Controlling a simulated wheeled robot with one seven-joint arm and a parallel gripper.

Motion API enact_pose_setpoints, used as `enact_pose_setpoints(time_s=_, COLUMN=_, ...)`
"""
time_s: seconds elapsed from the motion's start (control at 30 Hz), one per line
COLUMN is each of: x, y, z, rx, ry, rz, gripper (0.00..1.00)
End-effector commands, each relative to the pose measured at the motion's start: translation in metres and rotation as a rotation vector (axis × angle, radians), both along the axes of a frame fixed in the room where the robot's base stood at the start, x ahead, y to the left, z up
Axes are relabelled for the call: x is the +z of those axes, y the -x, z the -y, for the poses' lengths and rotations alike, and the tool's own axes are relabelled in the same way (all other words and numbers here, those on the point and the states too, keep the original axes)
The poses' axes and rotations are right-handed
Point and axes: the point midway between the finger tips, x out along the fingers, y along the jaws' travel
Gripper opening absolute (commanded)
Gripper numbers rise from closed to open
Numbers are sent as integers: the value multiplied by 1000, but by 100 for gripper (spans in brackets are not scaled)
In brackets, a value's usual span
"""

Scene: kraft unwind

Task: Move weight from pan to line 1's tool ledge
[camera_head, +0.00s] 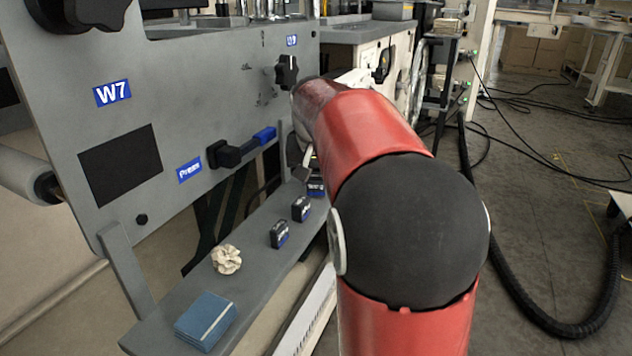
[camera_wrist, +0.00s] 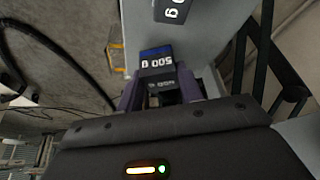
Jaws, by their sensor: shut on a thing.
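My gripper (camera_wrist: 160,84) has its two purple fingers shut on a dark weight (camera_wrist: 157,63) with a blue band and a "500 g" label. In the wrist view the weight is at the end part of the grey ledge (camera_wrist: 205,45); I cannot tell whether it touches it. In the head view the ledge (camera_head: 190,290) runs along the machine's front below the "W7" panel. My arm hides most of my gripper there, and a dark blue-labelled block (camera_head: 316,188), seemingly the held weight, shows beside it. The pan is not identifiable.
Two similar weights (camera_head: 280,234) (camera_head: 301,208) stand in a row on the ledge; a labelled one (camera_wrist: 172,9) shows in the wrist view. A crumpled ball (camera_head: 226,259) and a blue box (camera_head: 206,320) lie nearer. A blue-ended handle (camera_head: 264,135) juts above. Cables cover the right floor.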

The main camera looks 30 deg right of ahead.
Motion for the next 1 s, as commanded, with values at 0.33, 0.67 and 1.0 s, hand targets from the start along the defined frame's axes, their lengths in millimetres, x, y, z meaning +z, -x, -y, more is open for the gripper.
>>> enact_pose_setpoints(time_s=0.33, x=-8, y=0, z=0, rx=1, ry=2, rz=4, gripper=0)
enact_pose_setpoints(time_s=0.67, x=-11, y=0, z=0, rx=1, ry=0, rz=1, gripper=58)
enact_pose_setpoints(time_s=1.0, x=-1, y=2, z=-2, rx=2, ry=0, rz=2, gripper=58)
